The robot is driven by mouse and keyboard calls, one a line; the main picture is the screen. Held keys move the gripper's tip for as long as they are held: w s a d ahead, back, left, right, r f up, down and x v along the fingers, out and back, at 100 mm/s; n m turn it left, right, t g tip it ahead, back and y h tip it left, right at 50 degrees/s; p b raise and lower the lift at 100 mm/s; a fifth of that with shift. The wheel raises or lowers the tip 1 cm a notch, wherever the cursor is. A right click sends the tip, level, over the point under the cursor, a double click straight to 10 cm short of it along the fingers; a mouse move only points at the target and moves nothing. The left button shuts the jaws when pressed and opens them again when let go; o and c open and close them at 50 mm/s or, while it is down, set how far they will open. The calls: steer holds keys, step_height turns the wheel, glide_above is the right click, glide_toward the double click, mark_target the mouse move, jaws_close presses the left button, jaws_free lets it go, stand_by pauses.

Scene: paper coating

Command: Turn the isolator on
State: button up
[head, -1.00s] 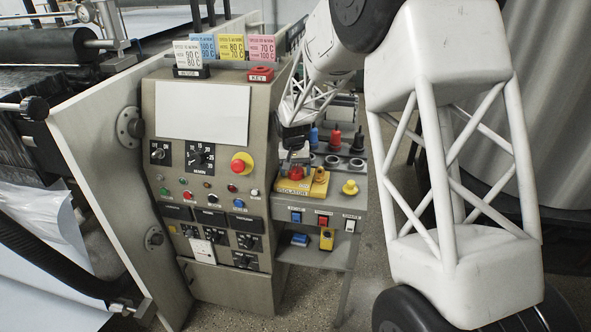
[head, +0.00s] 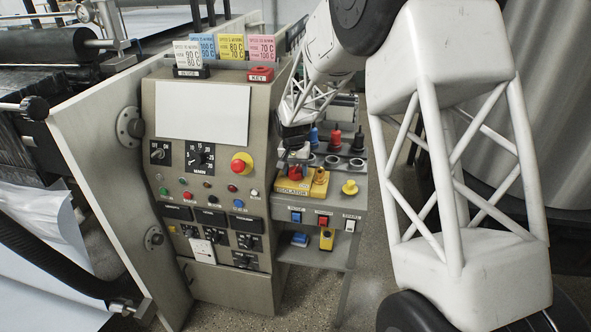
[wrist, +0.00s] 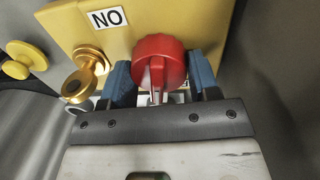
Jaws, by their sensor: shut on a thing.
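The isolator is a yellow box (head: 292,188) on the grey side shelf in the head view, with a label on its front. Its red rotary knob (head: 295,173) sits on top, and it fills the middle of the wrist view (wrist: 159,62). My gripper (wrist: 160,80) is shut on the red knob, with one blue finger on each side of it. In the head view my gripper (head: 295,155) comes down over the knob from above and partly hides it. A brass key-like piece (wrist: 86,75) stands beside the knob. A white label (wrist: 107,19) reading "NO" in the wrist view is on the yellow box.
A yellow knob (head: 350,187) stands right of the box. Blue, red and black plugs (head: 336,138) stand behind it. Switches (head: 322,220) line the shelf front. The control panel (head: 203,150) with its red emergency button (head: 241,163) is at the left.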

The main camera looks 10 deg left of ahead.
steer(key=shift+d+m, duration=0.1)
steer(key=shift+m, duration=2)
steer(key=o, duration=1.3)
steer(key=shift+r, duration=0.15)
steer(key=shift+w+a+r, duration=0.1)
steer(key=shift+a+r, duration=0.05)
steer(key=shift+r, duration=1.75)
steer(key=shift+a+r, duration=0.1)
steer(key=shift+r, duration=1.8)
